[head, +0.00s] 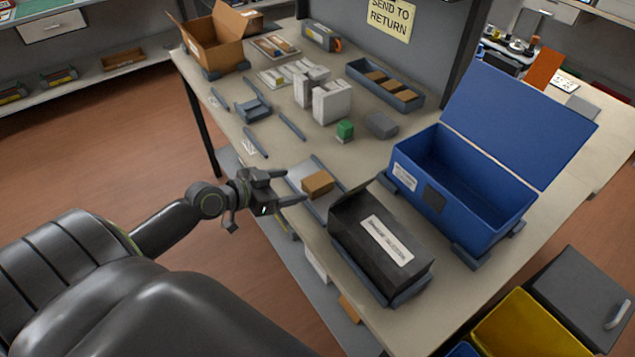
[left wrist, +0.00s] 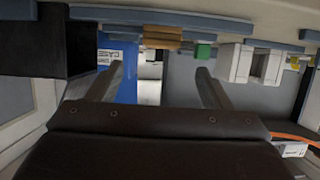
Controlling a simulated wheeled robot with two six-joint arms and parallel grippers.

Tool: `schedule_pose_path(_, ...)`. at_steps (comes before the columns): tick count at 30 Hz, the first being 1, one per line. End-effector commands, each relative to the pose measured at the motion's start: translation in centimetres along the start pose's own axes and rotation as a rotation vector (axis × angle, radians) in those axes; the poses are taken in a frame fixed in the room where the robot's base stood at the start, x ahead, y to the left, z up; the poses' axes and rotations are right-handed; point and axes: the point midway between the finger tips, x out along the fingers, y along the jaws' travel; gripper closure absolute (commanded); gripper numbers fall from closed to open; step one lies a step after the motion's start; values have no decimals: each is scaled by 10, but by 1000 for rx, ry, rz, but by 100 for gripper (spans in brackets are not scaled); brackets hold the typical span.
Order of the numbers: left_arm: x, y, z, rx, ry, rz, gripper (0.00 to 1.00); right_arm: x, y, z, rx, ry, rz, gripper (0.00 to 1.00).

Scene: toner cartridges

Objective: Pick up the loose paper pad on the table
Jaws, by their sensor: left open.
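The loose paper pad (head: 317,184) is a small brown block. It lies near the table's front edge, between two grey rails and left of the black box. My left gripper (head: 291,187) is open and empty just left of the pad, its fingers pointing toward it, apart from it as far as I can tell. In the left wrist view the pad (left wrist: 162,36) shows near the top, beyond and between the open fingers (left wrist: 158,84). My right gripper is not in view.
A black box (head: 380,245) stands close right of the pad, with an open blue bin (head: 465,190) behind it. A green block (head: 345,130), white boxes (head: 331,103) and a grey tray of brown pads (head: 410,102) stand farther back. Grey rails lie on the table.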

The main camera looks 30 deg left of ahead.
Motion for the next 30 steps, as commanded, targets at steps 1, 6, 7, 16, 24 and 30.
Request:
schedule_pose_path(1, 9, 0, -2, -4, 4, -1, 27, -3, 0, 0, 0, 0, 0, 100)
schedule_pose_path(6, 35, 0, -2, -2, 3, -1, 27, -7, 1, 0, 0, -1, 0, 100)
schedule_pose_path(7, 38, 0, -2, -2, 2, -1, 27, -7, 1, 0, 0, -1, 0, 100)
schedule_pose_path(16, 57, 0, 0, -1, 1, -1, 27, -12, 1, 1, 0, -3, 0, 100)
schedule_pose_path(24, 90, -2, 2, -2, 1, -1, 27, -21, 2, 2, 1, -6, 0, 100)
schedule_pose_path(30, 101, -2, 3, 1, -1, 0, 27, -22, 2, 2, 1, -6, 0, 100)
